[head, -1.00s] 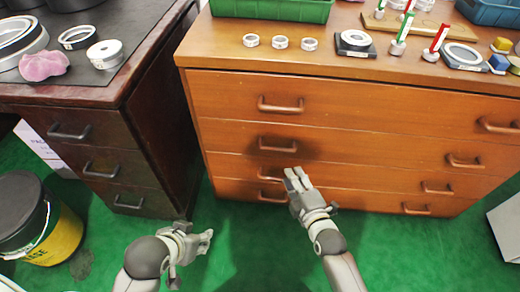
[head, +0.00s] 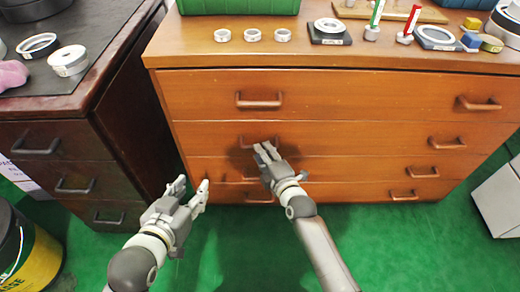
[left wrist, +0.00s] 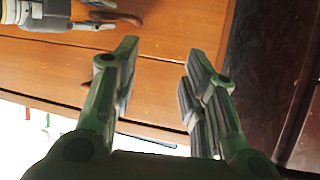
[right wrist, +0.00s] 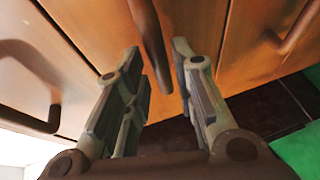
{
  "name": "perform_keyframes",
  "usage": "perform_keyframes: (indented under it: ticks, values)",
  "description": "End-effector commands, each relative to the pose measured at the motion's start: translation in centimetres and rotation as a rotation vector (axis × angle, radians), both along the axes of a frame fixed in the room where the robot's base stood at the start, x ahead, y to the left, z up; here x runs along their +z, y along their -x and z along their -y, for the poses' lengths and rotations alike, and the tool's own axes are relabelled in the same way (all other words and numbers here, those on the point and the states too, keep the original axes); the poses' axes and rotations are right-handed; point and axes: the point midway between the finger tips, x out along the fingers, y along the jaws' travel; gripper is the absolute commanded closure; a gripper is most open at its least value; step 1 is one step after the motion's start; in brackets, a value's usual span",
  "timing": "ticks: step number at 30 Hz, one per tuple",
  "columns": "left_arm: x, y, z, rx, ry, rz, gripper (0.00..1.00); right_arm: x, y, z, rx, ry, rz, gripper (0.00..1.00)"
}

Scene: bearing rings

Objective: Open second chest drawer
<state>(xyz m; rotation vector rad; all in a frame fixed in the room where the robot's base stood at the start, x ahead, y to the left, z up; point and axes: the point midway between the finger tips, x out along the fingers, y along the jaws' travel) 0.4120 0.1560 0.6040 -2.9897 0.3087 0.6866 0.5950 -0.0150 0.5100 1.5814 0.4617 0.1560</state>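The orange-brown wooden chest (head: 345,110) stands ahead with its stacked drawers appearing shut. The second drawer's left handle (head: 259,141) is partly hidden by my right gripper (head: 262,152). In the right wrist view, a dark handle (right wrist: 148,35) runs between the two spread fingers of my right gripper (right wrist: 156,55); contact cannot be told. My left gripper (head: 192,186) is open and empty, in front of the chest's lower left side. In the left wrist view its fingers (left wrist: 160,60) are spread, with the chest front (left wrist: 165,65) behind them.
A dark desk (head: 60,150) with drawers stands close on the left. Rings (head: 252,35) and a green bin (head: 238,6) sit on the chest top. A black and yellow bucket (head: 35,260) is at lower left, and a pale box (head: 497,200) is at right. Green floor (head: 420,250) is free.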

Motion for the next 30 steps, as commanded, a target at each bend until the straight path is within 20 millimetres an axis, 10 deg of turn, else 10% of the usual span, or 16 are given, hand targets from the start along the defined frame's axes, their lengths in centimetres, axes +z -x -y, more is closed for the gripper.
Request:
perform_keyframes:
  ticks: [24, 30]
  values:
    - [5.0, -2.3, 1.3, -0.018, 0.068, 0.279, 0.60, -0.6, -2.9, -1.2, 0.000, -0.001, 0.000, 0.75]
    - [5.0, -2.3, 1.3, -0.017, 0.067, 0.279, 0.60, -0.6, -2.9, -1.2, 0.000, -0.001, 0.000, 1.00]
